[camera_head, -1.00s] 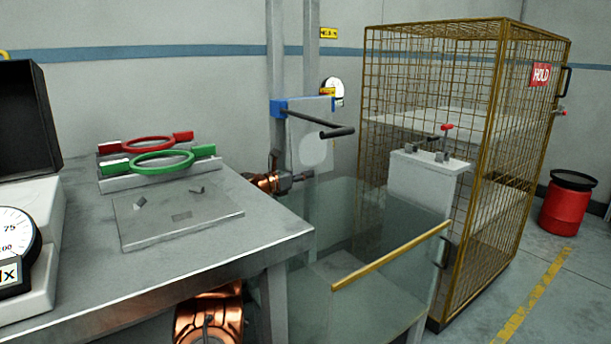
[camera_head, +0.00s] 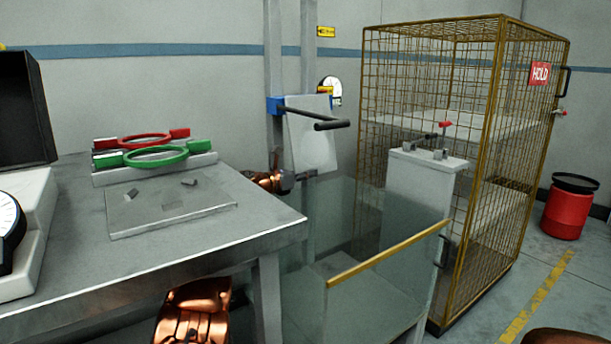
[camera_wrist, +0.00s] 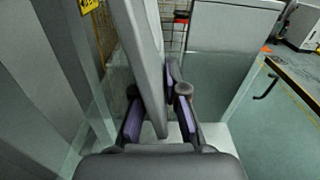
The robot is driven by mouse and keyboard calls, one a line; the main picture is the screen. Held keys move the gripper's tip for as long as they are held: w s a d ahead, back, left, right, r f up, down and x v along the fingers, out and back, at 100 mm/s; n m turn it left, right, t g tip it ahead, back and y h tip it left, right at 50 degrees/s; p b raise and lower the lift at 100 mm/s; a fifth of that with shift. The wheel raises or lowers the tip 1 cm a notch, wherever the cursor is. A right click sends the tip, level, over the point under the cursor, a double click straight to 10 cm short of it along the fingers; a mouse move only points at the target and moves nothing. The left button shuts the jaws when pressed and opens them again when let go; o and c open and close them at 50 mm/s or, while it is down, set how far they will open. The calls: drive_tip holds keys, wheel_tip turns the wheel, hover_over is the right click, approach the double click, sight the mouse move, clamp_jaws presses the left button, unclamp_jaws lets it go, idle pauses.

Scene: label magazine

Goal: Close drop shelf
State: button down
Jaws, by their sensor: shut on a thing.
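The drop shelf, as far as I can tell, is the pale flat panel (camera_head: 309,148) hanging from the blue bracket (camera_head: 276,106) on the grey posts in the head view. It hangs steeply, slightly tilted, with its lower end to the right. My gripper (camera_head: 303,176) is at its lower edge, partly hidden behind the clear barrier. In the wrist view the panel (camera_wrist: 143,45) runs edge-on between the lavender finger pads of my gripper (camera_wrist: 160,95), which is shut on it. A dark bar handle (camera_head: 330,125) sticks out in front of the panel.
A clear barrier with a yellow top rail (camera_head: 388,254) stands in front. A metal bench (camera_head: 262,215) with red and green rings fills the left. A yellow mesh cage (camera_head: 497,130) and a white box (camera_head: 425,185) stand right. A red bin (camera_head: 566,213) is at far right.

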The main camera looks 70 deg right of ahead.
drive_tip(key=c, duration=1.3)
unclamp_jaws()
drive_tip(key=shift+v, duration=6.05)
drive_tip(key=shift+d+f, duration=0.1)
